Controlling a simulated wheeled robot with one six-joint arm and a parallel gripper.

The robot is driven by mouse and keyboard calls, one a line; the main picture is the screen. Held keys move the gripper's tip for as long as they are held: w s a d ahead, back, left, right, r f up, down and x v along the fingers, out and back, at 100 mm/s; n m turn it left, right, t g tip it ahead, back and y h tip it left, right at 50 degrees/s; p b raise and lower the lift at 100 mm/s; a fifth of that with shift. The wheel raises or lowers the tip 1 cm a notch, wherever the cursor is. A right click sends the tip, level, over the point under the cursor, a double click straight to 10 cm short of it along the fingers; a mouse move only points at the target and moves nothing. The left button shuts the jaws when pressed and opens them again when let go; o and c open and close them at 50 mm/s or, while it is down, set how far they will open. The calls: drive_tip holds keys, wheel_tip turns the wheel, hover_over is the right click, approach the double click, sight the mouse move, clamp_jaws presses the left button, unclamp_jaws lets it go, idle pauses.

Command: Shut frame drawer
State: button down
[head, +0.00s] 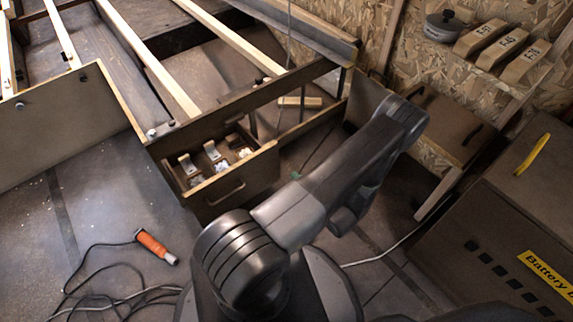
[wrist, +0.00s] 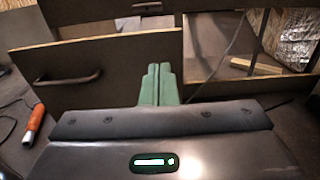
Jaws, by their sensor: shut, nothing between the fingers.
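The frame drawer (head: 246,187) stands pulled out from the wooden frame, its open top showing several small light-coloured items inside. Its flat front with a dark bar handle faces the front of the head view. In the wrist view the drawer front (wrist: 120,62) fills the upper left, with its handle (wrist: 75,79) at left. My gripper (wrist: 158,68) is shut and empty, its green fingers overlapping the right part of the front. I cannot tell whether they touch it. In the head view only a small green bit of my gripper (head: 295,175) shows, right of the drawer; my arm hides the rest.
An orange-handled tool (head: 155,246) with a black cable lies on the floor at left. A frame beam (head: 240,103) runs above the drawer. Brown boxes (head: 500,235) stand at right. A small wood block (head: 300,102) lies behind the drawer.

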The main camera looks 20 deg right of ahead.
sight(269, 150)
drive_tip(key=b+x, duration=0.3)
drive_tip(key=x, duration=1)
drive_tip(key=shift+a, duration=0.1)
